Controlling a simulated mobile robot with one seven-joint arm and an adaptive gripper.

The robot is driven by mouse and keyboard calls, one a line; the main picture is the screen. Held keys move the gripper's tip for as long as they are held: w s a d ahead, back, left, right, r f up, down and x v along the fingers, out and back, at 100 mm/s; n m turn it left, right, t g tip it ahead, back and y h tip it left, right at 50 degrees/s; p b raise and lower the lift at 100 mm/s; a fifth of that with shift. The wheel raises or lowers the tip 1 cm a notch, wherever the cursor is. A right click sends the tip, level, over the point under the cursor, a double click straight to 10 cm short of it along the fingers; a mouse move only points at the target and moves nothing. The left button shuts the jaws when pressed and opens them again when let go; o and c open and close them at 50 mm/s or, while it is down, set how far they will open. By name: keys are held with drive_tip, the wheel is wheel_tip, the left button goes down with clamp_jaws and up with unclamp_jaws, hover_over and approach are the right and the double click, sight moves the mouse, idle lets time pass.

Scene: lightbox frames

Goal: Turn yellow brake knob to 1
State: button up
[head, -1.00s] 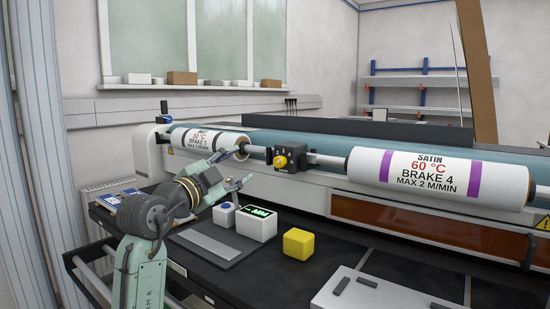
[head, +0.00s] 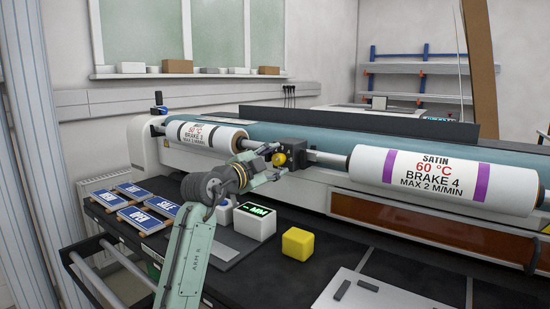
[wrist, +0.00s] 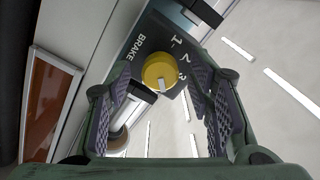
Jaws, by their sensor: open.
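The yellow brake knob (head: 279,159) sits on a dark control box (head: 293,149) between the two rolls. In the wrist view the knob (wrist: 158,68) is round with a white mark on its lower edge. The dark panel beside it reads BRAKE, with the numerals 1, 2 and 3 along its right side. The mark points down in the picture, away from the 1; what number it meets cannot be told. My gripper (head: 268,162) is open close to the knob. In the wrist view its fingers (wrist: 160,88) stand left and right of the knob, with no clear contact.
A white roll (head: 205,134) lies left of the box, and the SATIN roll (head: 430,178) marked BRAKE 4 lies right. Below are a white box with green display (head: 254,222), a yellow block (head: 298,243) and blue-and-white cards (head: 146,218) on the black bench.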

drive_tip(key=shift+w+d, duration=0.1)
drive_tip(key=shift+w, duration=0.05)
drive_tip(key=shift+c, duration=0.2)
clamp_jaws()
idle(0.4)
